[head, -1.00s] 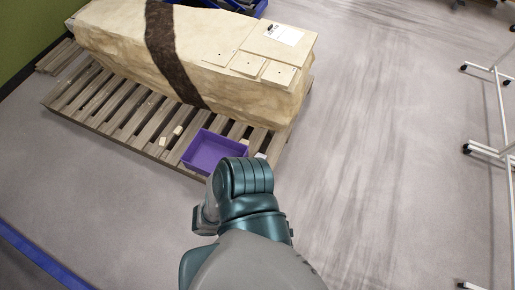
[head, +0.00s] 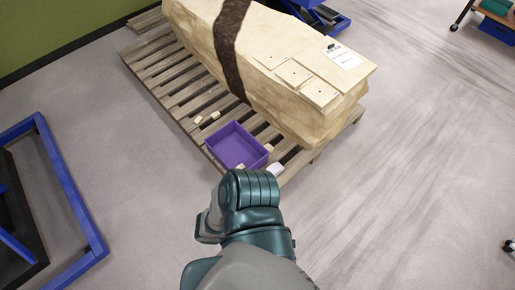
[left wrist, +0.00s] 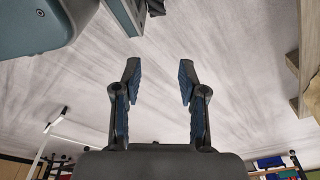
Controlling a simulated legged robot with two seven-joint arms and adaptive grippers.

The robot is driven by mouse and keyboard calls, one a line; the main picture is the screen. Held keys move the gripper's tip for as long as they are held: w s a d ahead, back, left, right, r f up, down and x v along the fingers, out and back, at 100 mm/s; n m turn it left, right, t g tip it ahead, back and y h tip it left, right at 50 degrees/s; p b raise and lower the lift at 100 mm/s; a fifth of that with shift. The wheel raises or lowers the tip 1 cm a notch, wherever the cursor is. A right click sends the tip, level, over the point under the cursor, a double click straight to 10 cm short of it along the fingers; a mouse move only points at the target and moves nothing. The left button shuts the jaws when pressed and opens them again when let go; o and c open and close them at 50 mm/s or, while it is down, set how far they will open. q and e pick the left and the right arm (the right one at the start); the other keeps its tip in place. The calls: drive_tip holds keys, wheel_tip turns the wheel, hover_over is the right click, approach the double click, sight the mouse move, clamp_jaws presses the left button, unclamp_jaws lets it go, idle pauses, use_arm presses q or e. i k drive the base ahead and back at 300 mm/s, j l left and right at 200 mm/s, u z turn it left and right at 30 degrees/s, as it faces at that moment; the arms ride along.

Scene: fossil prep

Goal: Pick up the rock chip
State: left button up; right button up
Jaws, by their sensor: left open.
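Several small pale chips lie on the wooden pallet in the head view. Two chips, a left one (head: 198,119) and a right one (head: 215,115), lie left of a purple tray (head: 238,165). Another pale piece (head: 268,147) is at the tray's right side, and a whiter piece (head: 276,169) is just beyond my arm. I cannot tell which is the rock chip. In the left wrist view my left gripper (left wrist: 158,68) is open and empty, with bare floor behind its fingers. One arm of mine rises from the bottom of the head view; its fingers are hidden.
The pallet (head: 166,78) carries a large plaster-like block (head: 285,45) with a dark band. A blue frame (head: 75,190) stands on the floor at left. A blue lift (head: 322,18) is behind the block.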

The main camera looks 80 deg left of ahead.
sight(269, 146)
drive_tip(key=i+j+u, duration=0.1)
drive_tip(key=i+u, duration=0.15)
drive_tip(key=u, duration=0.15)
drive_tip(key=i+u, duration=0.55)
drive_tip(key=u, duration=0.3)
drive_tip(key=i+l+u, duration=0.2)
drive_tip(key=u, duration=0.2)
drive_tip(key=i+l+u, duration=0.25)
drive_tip(key=u, duration=0.15)
drive_tip(key=i, duration=0.05)
